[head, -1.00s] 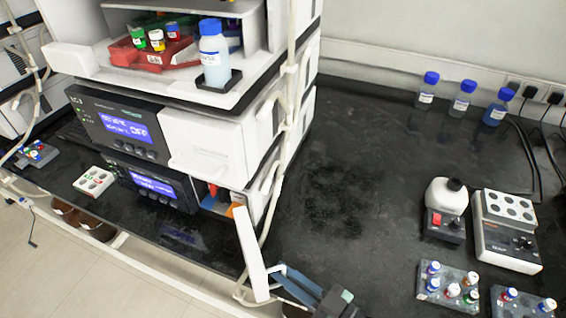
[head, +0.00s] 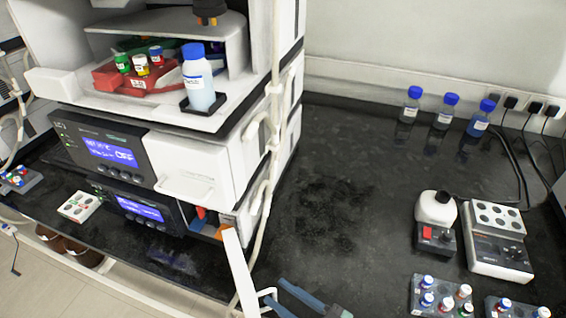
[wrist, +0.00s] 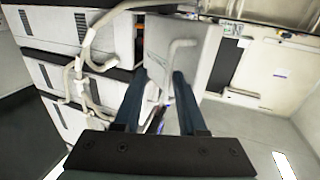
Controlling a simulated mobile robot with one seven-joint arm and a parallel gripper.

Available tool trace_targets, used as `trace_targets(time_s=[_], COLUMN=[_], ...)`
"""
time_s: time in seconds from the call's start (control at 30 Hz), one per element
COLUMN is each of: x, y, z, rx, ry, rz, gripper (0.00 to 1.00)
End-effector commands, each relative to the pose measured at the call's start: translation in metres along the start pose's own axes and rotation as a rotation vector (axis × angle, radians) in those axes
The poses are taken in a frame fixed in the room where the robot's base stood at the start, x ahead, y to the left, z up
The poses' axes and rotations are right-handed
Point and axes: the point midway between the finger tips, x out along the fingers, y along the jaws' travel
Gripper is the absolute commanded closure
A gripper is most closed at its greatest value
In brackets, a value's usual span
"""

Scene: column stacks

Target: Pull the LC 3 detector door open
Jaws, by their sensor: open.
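The white detector door (head: 238,268) at the lowest module of the stack stands swung out toward the front, seen nearly edge-on in the head view. Orange and blue parts (head: 204,225) show in the opening behind it. The door's broad face (wrist: 160,38) and its pale bar handle (wrist: 173,62) show in the wrist view. My gripper (wrist: 162,76) is open, with its two blue fingers on either side of the handle's lower part in the picture. Whether a finger touches the handle is unclear. In the head view my gripper (head: 283,292) is partly cut off at the bottom edge.
Pale tubing (head: 262,190) hangs down the stack's right side near the door. A bottle with a blue cap (head: 198,78) stands on an upper shelf. Vial racks (head: 440,296) and a mixer (head: 497,250) stand on the right. The black bench's middle (head: 335,200) is clear.

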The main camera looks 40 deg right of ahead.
Motion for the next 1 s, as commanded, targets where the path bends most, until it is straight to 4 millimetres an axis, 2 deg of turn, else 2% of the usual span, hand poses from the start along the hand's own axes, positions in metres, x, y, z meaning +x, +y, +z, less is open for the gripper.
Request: trace_targets(time_s=[0.4, 0.53, 0.7, 1.0], x=[-0.086, -0.107, -0.122, -0.124], y=[0.002, 0.002, 0.001, 0.001], z=[0.002, 0.001, 0.0, 0.0], rx=[0.0, 0.0, 0.0, 0.001], ry=[-0.003, -0.003, -0.001, -0.001], rz=[0.006, 0.006, 0.005, 0.004], gripper=[0.59, 0.59, 0.59, 0.59])
